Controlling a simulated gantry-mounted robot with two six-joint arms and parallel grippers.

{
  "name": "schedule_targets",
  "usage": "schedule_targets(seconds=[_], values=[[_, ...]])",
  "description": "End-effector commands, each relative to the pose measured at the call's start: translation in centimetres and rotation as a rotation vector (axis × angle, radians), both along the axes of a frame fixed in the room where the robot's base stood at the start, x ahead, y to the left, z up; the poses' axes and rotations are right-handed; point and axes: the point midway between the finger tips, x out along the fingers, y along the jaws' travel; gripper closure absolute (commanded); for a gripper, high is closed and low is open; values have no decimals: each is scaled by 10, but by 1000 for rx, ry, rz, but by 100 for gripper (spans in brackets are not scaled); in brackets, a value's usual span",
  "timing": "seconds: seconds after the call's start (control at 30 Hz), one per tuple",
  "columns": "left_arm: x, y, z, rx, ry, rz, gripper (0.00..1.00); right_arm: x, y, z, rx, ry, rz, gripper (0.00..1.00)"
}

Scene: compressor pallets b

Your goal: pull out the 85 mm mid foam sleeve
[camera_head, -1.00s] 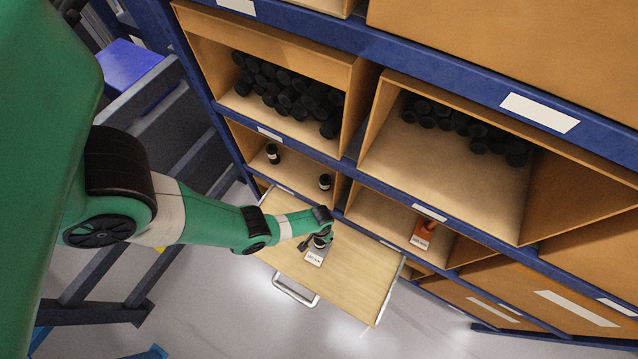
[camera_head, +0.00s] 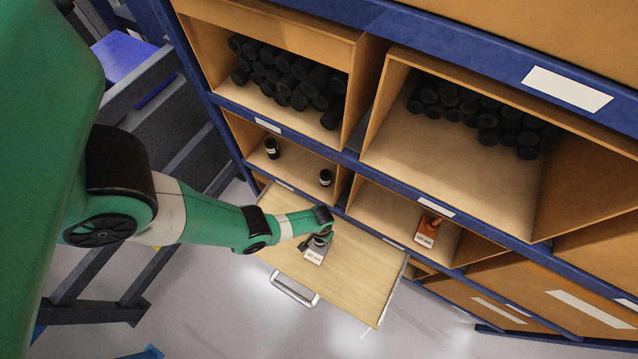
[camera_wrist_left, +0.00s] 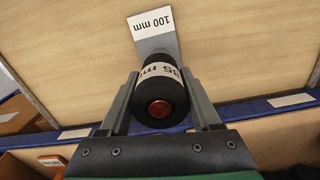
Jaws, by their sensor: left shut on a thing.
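In the left wrist view my left gripper (camera_wrist_left: 158,102) is shut on a black foam sleeve (camera_wrist_left: 158,84), one finger on each side. Its white label is partly covered and reads "85 m…". A copper-coloured round end faces the camera. Beyond it, a grey holder with a white "100 mm" label (camera_wrist_left: 150,24) is on the pale wooden board. In the head view the left gripper (camera_head: 318,238) is over the pulled-out board (camera_head: 350,275), by the labelled holder (camera_head: 315,255). The wrist mostly hides the sleeve there. Whether the sleeve touches the board cannot be told.
Two short black sleeves stand apart in a lower bin (camera_head: 295,160). Upper bins hold piles of black sleeves (camera_head: 290,85). An orange labelled item (camera_head: 428,230) sits in the bin to the right. Blue shelf beams (camera_head: 370,175) run above the board. The board's right part is bare.

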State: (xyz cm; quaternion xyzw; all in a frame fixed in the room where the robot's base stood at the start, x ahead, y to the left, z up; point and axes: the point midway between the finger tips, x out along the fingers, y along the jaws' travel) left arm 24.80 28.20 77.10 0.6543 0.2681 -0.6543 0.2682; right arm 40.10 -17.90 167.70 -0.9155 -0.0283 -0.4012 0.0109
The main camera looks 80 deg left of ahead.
Motion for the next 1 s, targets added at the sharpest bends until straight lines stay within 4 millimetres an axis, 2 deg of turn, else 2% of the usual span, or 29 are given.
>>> schedule_targets(seconds=[0.03,0.2,0.27,1.0], values=[[0,0,0,0,0,0,52,0,0,0,0,0,0,50],[0,0,0,0,0,0,83,0,0,0,0,0,0,50],[0,0,0,0,0,0,92,0,0,0,0,0,0,50],[0,0,12,0,0,0,92,0,0,12,0,0,0,50]])
